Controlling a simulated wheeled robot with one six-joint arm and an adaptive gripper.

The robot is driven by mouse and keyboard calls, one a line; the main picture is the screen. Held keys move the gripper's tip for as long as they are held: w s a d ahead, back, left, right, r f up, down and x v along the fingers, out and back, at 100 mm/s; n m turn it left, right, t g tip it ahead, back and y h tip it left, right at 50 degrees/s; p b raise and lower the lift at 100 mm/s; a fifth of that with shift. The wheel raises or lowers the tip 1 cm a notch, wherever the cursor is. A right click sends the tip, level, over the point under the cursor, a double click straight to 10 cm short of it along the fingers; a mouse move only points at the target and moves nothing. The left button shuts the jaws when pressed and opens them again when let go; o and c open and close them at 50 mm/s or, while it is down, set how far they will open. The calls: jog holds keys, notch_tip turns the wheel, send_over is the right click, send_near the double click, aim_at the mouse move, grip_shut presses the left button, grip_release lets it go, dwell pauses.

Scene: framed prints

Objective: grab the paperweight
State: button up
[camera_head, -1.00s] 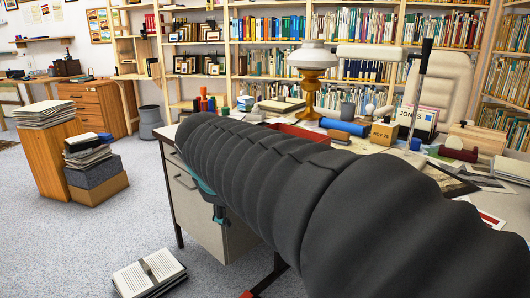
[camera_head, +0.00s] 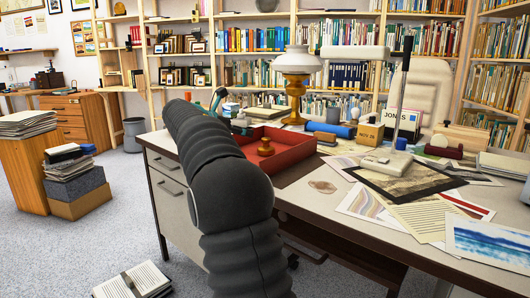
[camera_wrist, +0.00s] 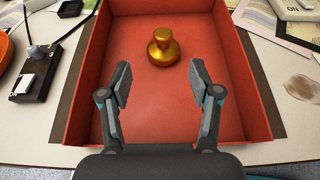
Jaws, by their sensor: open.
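A small brass knobbed weight (camera_head: 265,147), which looks like the paperweight, stands upright in a shallow red tray (camera_head: 306,153) on the desk. In the wrist view the brass weight (camera_wrist: 163,50) is near the middle of the tray floor, ahead of the fingertips. My gripper (camera_wrist: 159,78) is open and empty, its two fingers spread over the tray on either side of a line to the weight. They do not touch it. In the head view my dark arm hides the tray's left part and most of the gripper.
A white-shaded brass lamp (camera_head: 297,80) stands behind the tray. A desk lamp (camera_head: 402,110), papers and prints (camera_head: 365,207) cover the desk's right side. A flat translucent stone (camera_head: 323,186) lies right of the tray.

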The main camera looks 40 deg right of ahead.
aim_at(265, 139)
jog(key=x, duration=0.8)
jog(key=shift+f+b+x, duration=0.1)
jog(key=shift+b+x, duration=0.25)
jog(key=shift+x, duration=0.95)
jog(key=shift+f+b+x, duration=0.15)
jog(key=shift+b+x, duration=0.15)
jog(key=shift+x, duration=1.05)
jog(key=shift+s+a, duration=0.1)
jog(key=shift+s, duration=0.15)
jog(key=shift+c, duration=0.2)
grip_shut()
